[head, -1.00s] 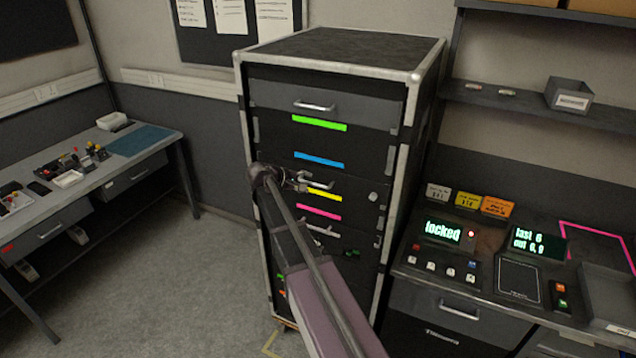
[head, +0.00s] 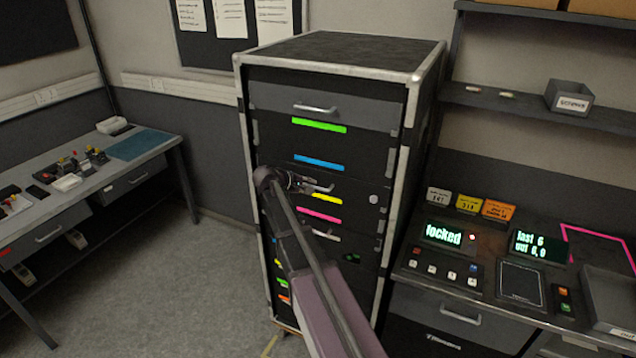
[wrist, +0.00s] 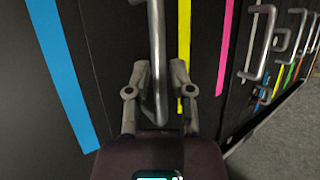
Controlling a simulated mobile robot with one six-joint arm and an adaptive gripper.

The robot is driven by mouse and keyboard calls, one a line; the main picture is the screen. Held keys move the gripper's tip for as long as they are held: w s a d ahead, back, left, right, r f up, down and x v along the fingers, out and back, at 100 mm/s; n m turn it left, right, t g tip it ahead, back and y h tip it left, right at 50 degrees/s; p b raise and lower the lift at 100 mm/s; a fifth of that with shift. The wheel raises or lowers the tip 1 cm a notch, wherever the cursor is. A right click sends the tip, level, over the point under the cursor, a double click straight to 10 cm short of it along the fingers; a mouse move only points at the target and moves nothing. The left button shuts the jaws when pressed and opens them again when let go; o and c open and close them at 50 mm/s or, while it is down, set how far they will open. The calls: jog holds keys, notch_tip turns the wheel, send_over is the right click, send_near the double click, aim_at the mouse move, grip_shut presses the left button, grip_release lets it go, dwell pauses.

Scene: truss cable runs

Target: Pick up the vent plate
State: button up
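I cannot make out a vent plate for certain in either view. The black flight-case rack (head: 343,48) holds several dark panels with coloured strips and silver handles. My gripper (head: 306,185) is at the rack's front, by the handle (head: 321,188) just above the yellow strip (head: 327,198). In the wrist view, my gripper (wrist: 160,68) is open, with its two fingers apart on either side of a silver handle bar (wrist: 157,40). Gaps show between the bar and the fingertips. My arm hides part of the lower rack.
A bench (head: 160,157) with small parts stands at left. At right, a console (head: 400,270) has a display reading "locked" (head: 443,232). A shelf (head: 530,108) above it holds a grey bin (head: 568,97). The floor (head: 170,270) between bench and rack is clear.

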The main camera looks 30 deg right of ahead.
grip_shut()
jog(key=shift+r, duration=0.15)
jog(key=p+v, duration=0.8)
jog(key=v, duration=0.8)
jog(key=shift+f, duration=0.25)
jog(key=shift+a+r+p, duration=0.1)
jog(key=shift+r+p, duration=0.8)
jog(key=shift+s+a, duration=0.1)
dwell(0.7)
jog(key=s+a, duration=0.4)
jog(key=a, duration=0.1)
jog(key=shift+a, duration=0.15)
dwell(1.4)
